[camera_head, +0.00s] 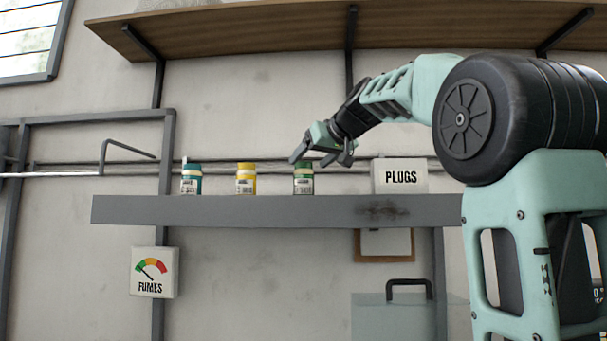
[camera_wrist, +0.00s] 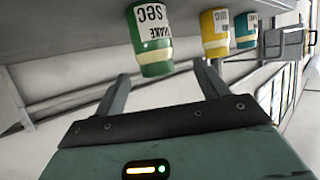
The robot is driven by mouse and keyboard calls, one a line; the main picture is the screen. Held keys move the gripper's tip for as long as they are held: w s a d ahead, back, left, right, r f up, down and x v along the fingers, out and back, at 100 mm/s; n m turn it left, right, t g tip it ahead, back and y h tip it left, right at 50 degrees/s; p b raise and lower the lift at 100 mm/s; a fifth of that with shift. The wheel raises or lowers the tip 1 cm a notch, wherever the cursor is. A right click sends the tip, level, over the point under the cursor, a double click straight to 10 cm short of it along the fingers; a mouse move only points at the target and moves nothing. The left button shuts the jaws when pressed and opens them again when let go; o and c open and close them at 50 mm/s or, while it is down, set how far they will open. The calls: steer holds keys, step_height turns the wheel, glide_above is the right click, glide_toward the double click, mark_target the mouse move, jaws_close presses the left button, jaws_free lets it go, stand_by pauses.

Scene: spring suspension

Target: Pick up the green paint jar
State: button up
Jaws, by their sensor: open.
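The green paint jar (camera_head: 303,182) stands upright on the grey shelf (camera_head: 250,211), the rightmost of the jars in the head view. It has a green lid and a pale label. In the wrist view the green jar (camera_wrist: 151,42) appears upside down, just past the fingertips and roughly between them. My gripper (camera_head: 318,157) is open and empty, at about lid height by the jar in the head view. In the wrist view the two fingers of my gripper (camera_wrist: 162,80) are spread apart. I cannot tell whether a finger touches the jar.
A yellow jar (camera_head: 246,179) and a teal jar (camera_head: 191,179) stand left of the green jar with gaps between. A white PLUGS box (camera_head: 399,176) stands to its right on the shelf. A pipe runs along the wall behind. A wooden shelf (camera_head: 270,30) hangs above.

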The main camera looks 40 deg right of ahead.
mark_target(300, 172)
steer(key=shift+p+x, duration=0.35)
steer(key=shift+x, duration=0.75)
steer(key=p+x, duration=0.1)
steer(key=x, duration=0.1)
steer(key=p+x, duration=0.2)
steer(key=shift+d+r, duration=0.25)
steer(key=shift+w+f, duration=0.3)
steer(key=shift+w, duration=0.15)
steer(key=c, duration=1.2)
